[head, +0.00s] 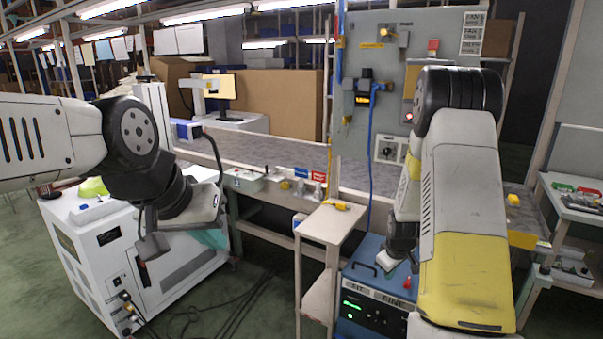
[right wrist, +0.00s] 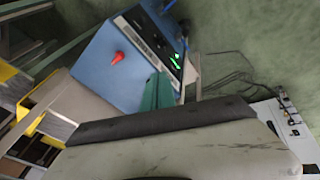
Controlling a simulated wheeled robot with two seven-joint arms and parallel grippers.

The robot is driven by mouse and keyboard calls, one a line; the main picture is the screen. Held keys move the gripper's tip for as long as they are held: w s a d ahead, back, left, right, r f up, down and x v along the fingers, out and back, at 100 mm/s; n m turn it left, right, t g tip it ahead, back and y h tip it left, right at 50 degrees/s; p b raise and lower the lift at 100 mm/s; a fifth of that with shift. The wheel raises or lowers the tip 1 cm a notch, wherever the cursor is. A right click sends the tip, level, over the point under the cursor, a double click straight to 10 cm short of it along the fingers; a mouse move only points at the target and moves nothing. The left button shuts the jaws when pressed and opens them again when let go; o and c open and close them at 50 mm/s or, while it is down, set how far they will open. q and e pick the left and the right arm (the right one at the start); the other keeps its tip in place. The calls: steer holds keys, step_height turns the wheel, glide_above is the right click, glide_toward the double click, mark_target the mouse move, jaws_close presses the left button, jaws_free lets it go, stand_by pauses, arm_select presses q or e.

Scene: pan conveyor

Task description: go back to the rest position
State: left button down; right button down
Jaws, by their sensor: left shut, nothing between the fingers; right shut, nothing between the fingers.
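My left gripper (head: 212,238) hangs at the left in the head view, over the near side of the white cabinet. Its teal fingers are partly hidden behind the wrist; it is shut and empty. My right gripper (head: 391,268) points down by the blue box-shaped unit in the head view, mostly hidden by my forearm. In the right wrist view its teal fingers (right wrist: 157,92) show together, shut with nothing between them, in front of the blue unit. I cannot tell the gap between them and the unit.
The blue unit (head: 360,271) has a handle and red knob. A white cabinet (head: 110,262) stands left, a small beige stand (head: 331,222) in the middle. Behind are the conveyor (head: 262,157) and a grey control panel (head: 388,50). Cables lie on the green floor.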

steer(key=s+a+r+m+t+y, duration=0.1)
steer(key=s+a+r+m, duration=0.2)
steer(key=r, duration=0.7)
steer(key=s+a+r+m+y, duration=0.1)
steer(key=s+a+r, duration=0.35)
steer(key=r, duration=0.65)
steer(key=s+a+r+m, duration=0.1)
steer(key=s+a+r, duration=0.1)
steer(key=s+r, duration=0.3)
steer(key=s+a+r+m+t+y, duration=0.1)
steer(key=s+a+r, duration=0.2)
steer(key=s, duration=1.1)
step_height(320, 180, up, 2)
steer(key=shift+r, duration=0.15)
